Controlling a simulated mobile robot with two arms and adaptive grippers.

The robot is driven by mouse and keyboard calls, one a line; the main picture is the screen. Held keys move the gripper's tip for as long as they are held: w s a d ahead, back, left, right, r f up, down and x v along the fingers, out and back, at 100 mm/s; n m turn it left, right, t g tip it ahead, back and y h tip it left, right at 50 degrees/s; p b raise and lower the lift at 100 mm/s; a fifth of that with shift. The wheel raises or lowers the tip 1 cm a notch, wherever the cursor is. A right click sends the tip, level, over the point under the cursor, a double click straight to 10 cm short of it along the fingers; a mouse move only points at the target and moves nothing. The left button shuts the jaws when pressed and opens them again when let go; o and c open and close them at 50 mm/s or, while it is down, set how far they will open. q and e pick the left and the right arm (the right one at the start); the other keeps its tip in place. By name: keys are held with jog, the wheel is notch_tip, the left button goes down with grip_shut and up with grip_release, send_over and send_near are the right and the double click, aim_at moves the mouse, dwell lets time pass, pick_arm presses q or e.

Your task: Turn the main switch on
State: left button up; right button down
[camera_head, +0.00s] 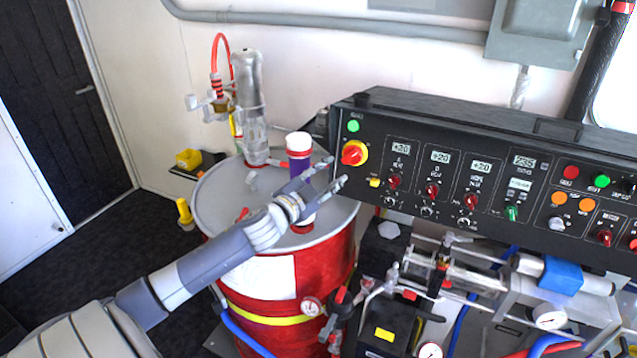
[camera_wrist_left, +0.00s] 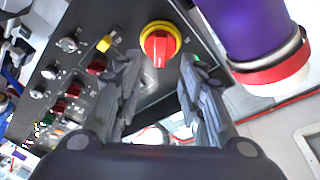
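The main switch (camera_head: 354,152) is a red rotary knob on a yellow round plate, at the left end of the black control panel (camera_head: 375,120). My left gripper (camera_head: 340,172) is just in front of the panel, close to the switch, with its fingers apart and empty. In the left wrist view the switch (camera_wrist_left: 160,44) shows beyond and between the two open fingertips (camera_wrist_left: 160,75). The fingers do not appear to touch the knob. My right gripper is in neither view.
A red drum (camera_head: 268,290) with a grey lid stands under my left arm. A purple cylinder (camera_head: 299,160) stands close beside the gripper. A green button (camera_head: 353,126) is above the switch and a yellow one (camera_head: 375,183) below. Pumps and gauges crowd below the panel.

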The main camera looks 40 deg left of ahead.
pick_arm(q)
jog(key=s, duration=0.4)
jog(key=shift+d, duration=0.1)
dwell(0.5)
